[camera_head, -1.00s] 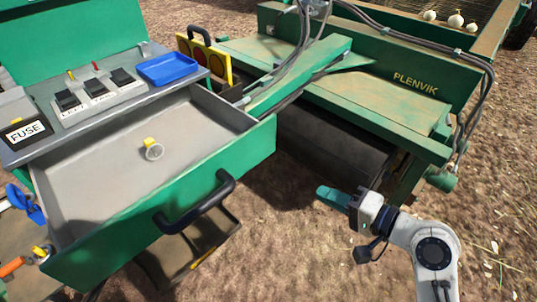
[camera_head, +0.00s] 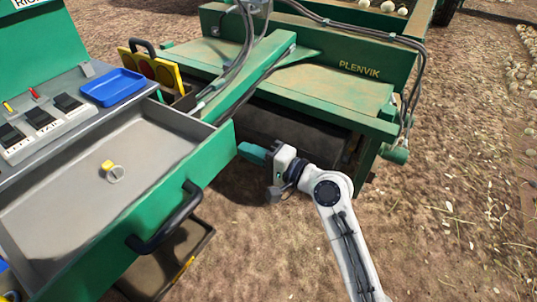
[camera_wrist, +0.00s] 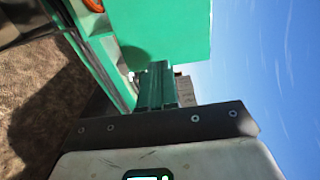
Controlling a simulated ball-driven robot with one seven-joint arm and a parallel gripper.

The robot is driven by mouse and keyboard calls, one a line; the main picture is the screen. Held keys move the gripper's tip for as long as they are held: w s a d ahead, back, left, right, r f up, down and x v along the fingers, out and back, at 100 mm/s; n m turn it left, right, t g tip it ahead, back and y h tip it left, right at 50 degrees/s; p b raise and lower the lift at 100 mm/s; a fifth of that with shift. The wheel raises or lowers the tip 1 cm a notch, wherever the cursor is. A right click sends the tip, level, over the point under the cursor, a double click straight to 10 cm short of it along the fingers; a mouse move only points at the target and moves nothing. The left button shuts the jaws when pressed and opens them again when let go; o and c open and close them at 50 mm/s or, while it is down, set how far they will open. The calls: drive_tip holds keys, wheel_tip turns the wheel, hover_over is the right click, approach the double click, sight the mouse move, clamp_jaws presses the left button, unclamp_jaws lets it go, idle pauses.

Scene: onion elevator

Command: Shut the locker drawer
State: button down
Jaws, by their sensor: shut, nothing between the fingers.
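The locker drawer (camera_head: 75,205) is pulled out, with a green front, a grey inside and a black bar handle (camera_head: 168,218). A small clear round item with a yellow top (camera_head: 112,171) lies on its floor. My gripper (camera_head: 243,149), with teal fingers, is shut and empty. In the head view it is just right of the drawer front's far right corner, apart from the handle. In the wrist view my gripper (camera_wrist: 158,85) points toward a flat green panel (camera_wrist: 158,30); I cannot tell whether they touch.
A control panel with black switches (camera_head: 40,120) and a blue tray (camera_head: 112,87) sits above the drawer. The green PLENVIK machine (camera_head: 310,80) stands behind my gripper. Bare soil (camera_head: 430,220) lies open to the right.

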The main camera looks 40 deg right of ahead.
drive_tip(key=shift+x, duration=1.05)
